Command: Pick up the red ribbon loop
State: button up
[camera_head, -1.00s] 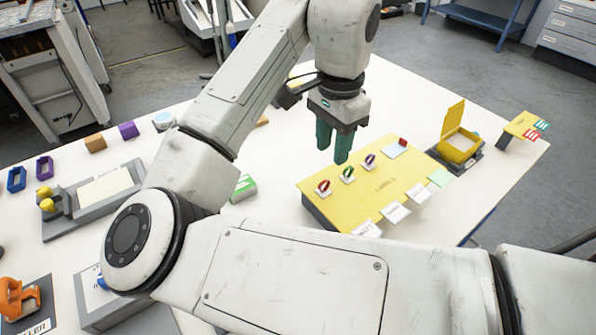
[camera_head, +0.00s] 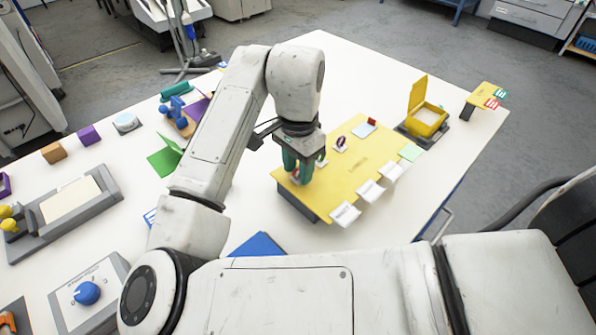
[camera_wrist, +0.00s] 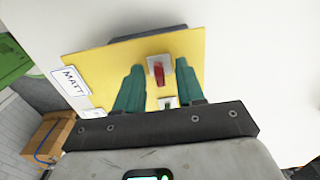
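The red ribbon loop (camera_wrist: 160,73) stands on a small white square at one end of the yellow board (camera_wrist: 92,54). My gripper (camera_wrist: 158,68) is open, with its teal fingers apart on either side of the loop in the wrist view. I cannot tell how far the fingertips are above the board. In the head view my gripper (camera_head: 297,174) is low over the near-left part of the yellow board (camera_head: 345,178) and mostly hides the red loop. A purple loop (camera_head: 341,143) stands farther back on the board. A green loop (camera_wrist: 168,104) is partly hidden.
White label cards (camera_head: 369,192) line the board's front edge. An open yellow box (camera_head: 428,117) stands to the right. A blue-knobbed box (camera_head: 87,294) and a grey tray (camera_head: 70,210) are at left. A blue flat piece (camera_head: 257,245) lies in front.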

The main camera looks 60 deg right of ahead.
jog(key=shift+f, duration=0.25)
jog(key=shift+c, duration=0.4)
grip_shut()
jog(key=shift+r, duration=0.1)
